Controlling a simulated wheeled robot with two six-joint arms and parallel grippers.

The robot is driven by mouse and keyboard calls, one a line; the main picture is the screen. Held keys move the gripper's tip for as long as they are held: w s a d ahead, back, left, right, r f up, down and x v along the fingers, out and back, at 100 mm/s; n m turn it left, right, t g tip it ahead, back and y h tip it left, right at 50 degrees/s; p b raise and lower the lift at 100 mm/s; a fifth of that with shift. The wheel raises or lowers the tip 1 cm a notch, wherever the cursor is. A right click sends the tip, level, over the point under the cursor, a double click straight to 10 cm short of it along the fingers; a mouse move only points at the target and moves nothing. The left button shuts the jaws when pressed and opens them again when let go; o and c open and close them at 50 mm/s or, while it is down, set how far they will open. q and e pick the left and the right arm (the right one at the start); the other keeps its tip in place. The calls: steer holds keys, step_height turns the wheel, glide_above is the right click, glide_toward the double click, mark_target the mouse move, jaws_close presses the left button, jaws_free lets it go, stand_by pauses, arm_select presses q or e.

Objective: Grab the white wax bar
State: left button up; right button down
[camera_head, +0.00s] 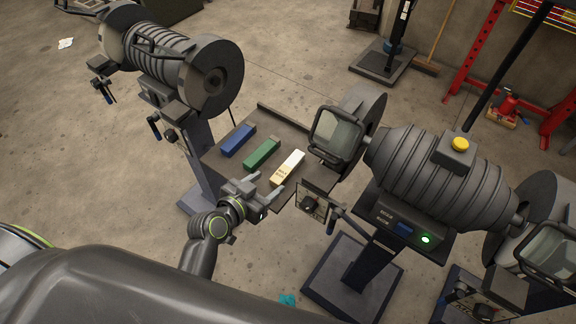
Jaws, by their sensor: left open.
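The white wax bar (287,168) is cream-coloured with dark marks near its lower end. It lies at the right of three bars on a dark tray (226,158) between two machines. A green bar (262,154) lies in the middle and a blue bar (239,140) at the left. My left gripper (270,187) is open, its fingers pointing towards the near end of the white bar. I cannot tell whether a finger touches the bar. No right gripper shows.
A grinder with a clear shield (337,136) and ribbed motor body (425,175) stands close on the right. Another grinder (170,60) stands on the left. A red frame (478,50) and red jack (508,105) are at the back right.

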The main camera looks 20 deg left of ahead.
mark_target(283, 171)
arm_select(q)
steer(key=x, duration=0.4)
steer(key=shift+w+d+f+p, duration=0.15)
steer(key=shift+w+d+p, duration=0.05)
steer(key=shift+w+p, duration=0.35)
steer(key=shift+p+x, duration=0.35)
steer(key=shift+x, duration=1.7)
steer(key=shift+f, duration=0.1)
steer(key=c, duration=1.2)
